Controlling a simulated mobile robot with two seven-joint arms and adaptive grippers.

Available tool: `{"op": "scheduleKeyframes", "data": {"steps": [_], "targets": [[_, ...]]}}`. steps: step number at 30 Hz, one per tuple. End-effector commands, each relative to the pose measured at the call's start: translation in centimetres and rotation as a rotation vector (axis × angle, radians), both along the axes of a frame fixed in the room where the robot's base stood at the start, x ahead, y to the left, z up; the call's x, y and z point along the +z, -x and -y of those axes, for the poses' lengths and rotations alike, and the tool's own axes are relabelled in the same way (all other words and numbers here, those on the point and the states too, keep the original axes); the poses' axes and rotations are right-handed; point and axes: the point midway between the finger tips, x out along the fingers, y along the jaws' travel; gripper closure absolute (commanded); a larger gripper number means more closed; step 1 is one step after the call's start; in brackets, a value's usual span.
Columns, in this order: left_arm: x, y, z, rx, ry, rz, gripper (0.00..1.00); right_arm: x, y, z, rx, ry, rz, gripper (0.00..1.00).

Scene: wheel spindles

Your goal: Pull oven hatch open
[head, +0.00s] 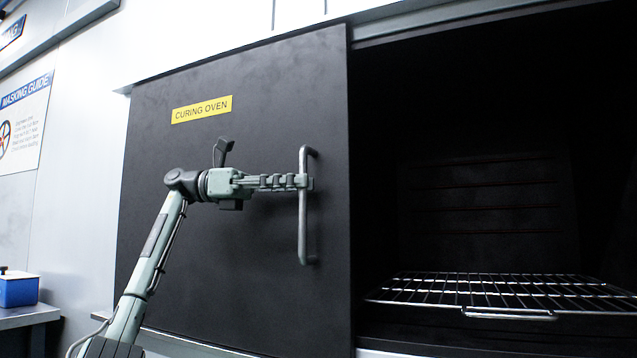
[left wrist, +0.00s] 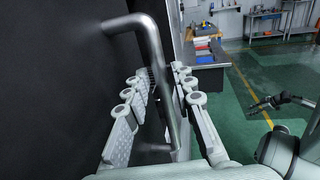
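The oven hatch (head: 220,270) is a large dark panel with a yellow "CURING OVEN" label (head: 202,109). It stands to the left of a wide opening into the oven (head: 460,120). A grey vertical bar handle (head: 303,235) sits near the hatch's right edge. My right gripper (left wrist: 280,102) shows far off at the right, too small to judge.
A wire rack (head: 500,292) lies inside the dark oven at the right. A blue box (head: 18,289) stands on a bench at the lower left. In the left wrist view a workbench (left wrist: 205,62) stands beyond, with open green floor (left wrist: 240,115) beside it.

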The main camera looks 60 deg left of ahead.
Motion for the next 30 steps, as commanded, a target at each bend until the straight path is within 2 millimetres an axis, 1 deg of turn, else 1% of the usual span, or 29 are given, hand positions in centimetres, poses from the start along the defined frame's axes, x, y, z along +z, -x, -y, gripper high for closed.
{"op": "scheduleKeyframes", "data": {"steps": [1, 3, 6, 10, 15, 30], "targets": [[0.2, 0.9, -1.0, 0.004, 0.002, 0.002, 0.75, 0.0, 0.0, 0.0, 0.0, 0.0, 0.0, 0.6], [0.2, 1.9, -2.0, 0.004, 0.002, 0.001, 0.75, 0.0, 0.0, 0.0, 0.0, 0.0, 0.0, 0.6], [0.1, 3.1, -3.2, 0.003, 0.001, 0.001, 0.75, 0.0, 0.0, 0.0, 0.0, 0.0, 0.0, 0.6], [0.0, 4.0, -4.3, 0.001, 0.0, -0.001, 0.75, 0.0, 0.0, 0.0, 0.0, 0.0, 0.0, 0.6], [0.0, 4.5, -4.8, 0.001, 0.0, 0.0, 0.75, 0.0, 0.0, 0.0, 0.0, 0.0, 0.0, 0.6], [0.0, 4.5, -4.8, 0.0, 0.0, 0.0, 0.75, 0.0, 0.0, 0.0, 0.0, 0.0, -0.001, 0.6]]}}
